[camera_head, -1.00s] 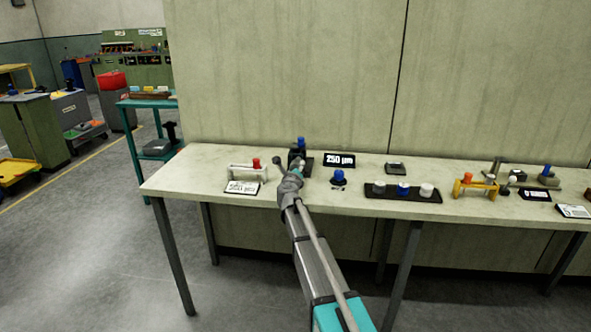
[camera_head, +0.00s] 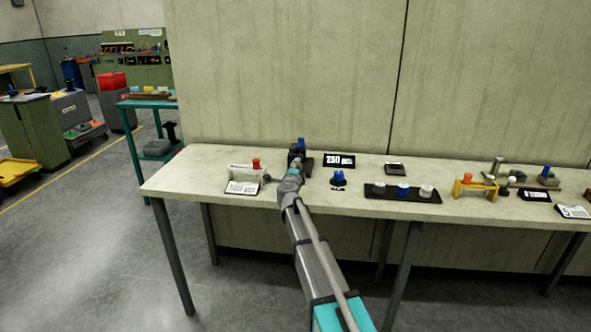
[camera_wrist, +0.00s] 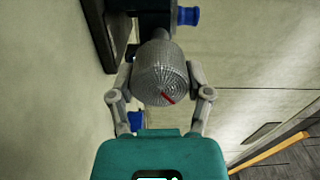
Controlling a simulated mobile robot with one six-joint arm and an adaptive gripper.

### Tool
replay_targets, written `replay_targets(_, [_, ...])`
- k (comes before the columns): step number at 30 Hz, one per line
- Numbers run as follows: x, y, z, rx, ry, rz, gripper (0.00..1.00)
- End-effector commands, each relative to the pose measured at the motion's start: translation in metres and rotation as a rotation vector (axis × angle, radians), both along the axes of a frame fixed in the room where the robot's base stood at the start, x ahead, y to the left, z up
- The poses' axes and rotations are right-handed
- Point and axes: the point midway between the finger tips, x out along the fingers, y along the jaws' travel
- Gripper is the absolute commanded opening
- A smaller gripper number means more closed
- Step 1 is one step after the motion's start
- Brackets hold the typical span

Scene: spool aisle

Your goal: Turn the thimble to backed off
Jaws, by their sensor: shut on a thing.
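The thimble (camera_wrist: 161,75) is a grey knurled cylinder with a red mark on its end face, near the centre of the wrist view. My gripper (camera_wrist: 160,80) has one finger on each side of it and is shut on it. The thimble joins a dark block behind it, which has a blue knob (camera_wrist: 188,16) on top. In the head view the block (camera_head: 296,152) stands at the back left of the bench, and my gripper (camera_head: 298,166) reaches it from the front, hiding the thimble.
A display (camera_head: 340,160) reading 250 µm stands right of the block. A grey stand with a red knob (camera_head: 256,163) and a label card (camera_head: 242,187) are at left. A blue knob (camera_head: 339,177) and a black tray (camera_head: 375,194) with several knobs are at right on the bench (camera_head: 190,165).

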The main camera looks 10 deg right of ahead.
Motion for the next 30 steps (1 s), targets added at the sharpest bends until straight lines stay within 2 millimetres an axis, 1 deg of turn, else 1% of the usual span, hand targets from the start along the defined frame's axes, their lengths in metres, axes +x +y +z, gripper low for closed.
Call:
replay_targets(9, [0.0009, 0.0015, 0.001, -0.278, 0.09, 0.004, 0.17])
replay_targets(15, [0.0009, 0.0015, 0.0014, -0.413, 0.134, 0.004, 0.17])
replay_targets(22, [0.0009, 0.0015, 0.0016, -0.501, 0.162, 0.003, 0.17])
replay_targets(30, [0.0009, 0.0014, 0.0016, -0.526, 0.17, 0.003, 0.17])
